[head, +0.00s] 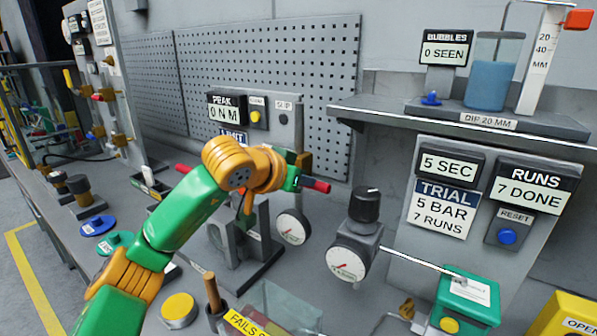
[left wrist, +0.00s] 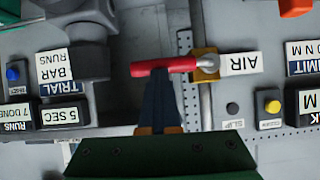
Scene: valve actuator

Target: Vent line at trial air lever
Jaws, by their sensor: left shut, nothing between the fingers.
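The air lever has a red handle (left wrist: 150,68) on a brass-coloured valve body (left wrist: 205,65), with an AIR label (left wrist: 239,63) beside it in the left wrist view. The handle lies nearly level across that picture. My left gripper (left wrist: 160,78) is shut and empty. Its fingertips are at the near side of the handle, overlapping its edge; I cannot tell whether they touch. My right gripper is not in view.
The trial panel (head: 442,205) reads 5 SEC, 5 BAR, 7 RUNS. The runs display (head: 530,190) reads 7 DONE, above a blue reset button (head: 507,236). The bubbles display (head: 445,50) reads 0 SEEN. A black knob with gauge (head: 350,250) and a clear tray (head: 275,305) stand nearby.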

